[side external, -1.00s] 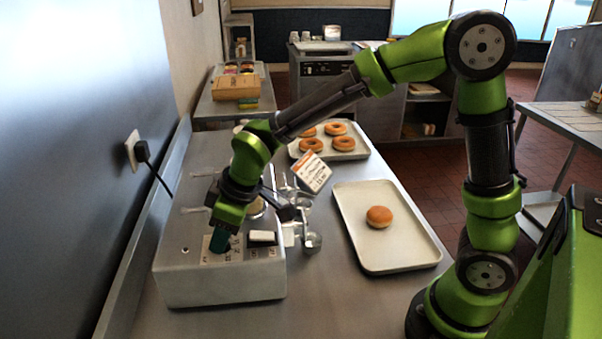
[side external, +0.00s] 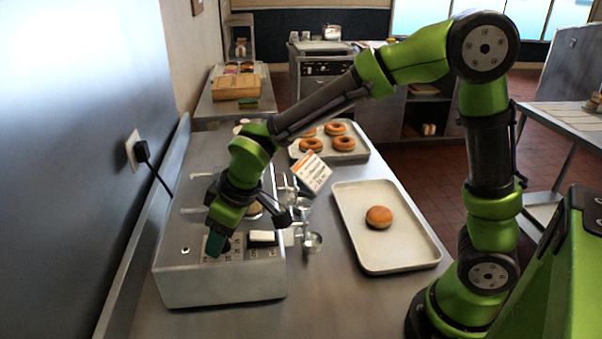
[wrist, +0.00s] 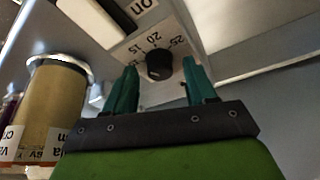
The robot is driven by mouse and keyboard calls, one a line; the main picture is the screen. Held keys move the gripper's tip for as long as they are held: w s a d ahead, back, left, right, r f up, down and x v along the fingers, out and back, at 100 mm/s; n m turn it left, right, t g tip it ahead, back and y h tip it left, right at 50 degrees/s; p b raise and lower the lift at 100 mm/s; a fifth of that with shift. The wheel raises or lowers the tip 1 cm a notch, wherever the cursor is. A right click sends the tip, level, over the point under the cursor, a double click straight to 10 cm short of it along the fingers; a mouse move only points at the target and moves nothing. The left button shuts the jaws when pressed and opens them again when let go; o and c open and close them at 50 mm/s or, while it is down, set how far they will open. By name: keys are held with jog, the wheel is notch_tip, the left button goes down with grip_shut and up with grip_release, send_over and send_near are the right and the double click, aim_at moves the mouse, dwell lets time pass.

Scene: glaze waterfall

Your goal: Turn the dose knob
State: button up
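The dose knob (wrist: 159,66) is a small black dial on a white plate marked with numbers such as 15, 20 and 25. It shows in the wrist view ahead of my gripper (wrist: 161,82). The two teal fingers are apart, one on each side of the knob as seen there, with a gap visible on both sides. I cannot tell how close the fingertips are to it in depth. In the side view my gripper (side external: 215,243) hangs tilted over the panel of the grey metal machine (side external: 220,283), and the knob is hidden there.
A white block-like switch (side external: 262,237) sits right of my gripper on the machine. Small metal cups (side external: 312,242) and a price card (side external: 312,172) stand at its right. Another tray (side external: 350,154) holds several doughnuts.

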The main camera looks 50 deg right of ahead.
jog(key=v, duration=1.7)
jog(key=shift+w+a, duration=0.1)
jog(key=s+d+f+m+t, duration=0.3)
jog(key=s+d+f+m, duration=0.2)
jog(key=s+d+m, duration=0.3)
jog(key=s+d, duration=0.3)
